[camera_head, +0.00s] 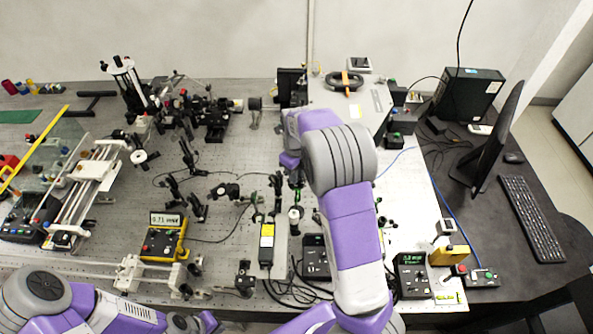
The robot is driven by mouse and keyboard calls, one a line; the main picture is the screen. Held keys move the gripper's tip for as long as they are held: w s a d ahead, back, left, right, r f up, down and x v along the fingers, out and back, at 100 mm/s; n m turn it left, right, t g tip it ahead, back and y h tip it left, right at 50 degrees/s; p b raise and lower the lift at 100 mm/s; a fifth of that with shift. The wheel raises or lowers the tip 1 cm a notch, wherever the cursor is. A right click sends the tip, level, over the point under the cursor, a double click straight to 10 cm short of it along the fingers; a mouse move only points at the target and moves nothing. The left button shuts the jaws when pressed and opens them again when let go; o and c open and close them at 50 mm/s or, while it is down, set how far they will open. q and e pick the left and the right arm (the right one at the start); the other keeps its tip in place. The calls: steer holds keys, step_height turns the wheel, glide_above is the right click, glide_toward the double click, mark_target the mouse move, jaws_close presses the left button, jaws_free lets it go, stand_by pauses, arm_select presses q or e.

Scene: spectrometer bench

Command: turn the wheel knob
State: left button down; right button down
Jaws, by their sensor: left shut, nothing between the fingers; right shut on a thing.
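I cannot make out for certain which part is the wheel knob. My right arm reaches up over the middle of the bench, and its gripper (296,180) points down beside the long purple and grey arm. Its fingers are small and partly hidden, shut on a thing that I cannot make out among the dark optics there. A short post with a pale round top (295,213) stands just below it in the picture. My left gripper (192,322) is low at the bottom edge, partly cut off, shut and empty, far from the right one.
Optic mounts crowd the perforated bench. A yellow meter (164,240) stands left of centre, and a glass-and-rail assembly (90,175) stands at far left. A white box (368,108) is behind my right arm. A monitor (490,140) and keyboard (532,218) are on the right.

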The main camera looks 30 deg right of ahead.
stand_by(0.4)
steer(key=c, duration=1)
jaws_free()
steer(key=shift+c, duration=0.2)
step_height(320, 180, up, 8)
steer(key=shift+f, duration=0.2)
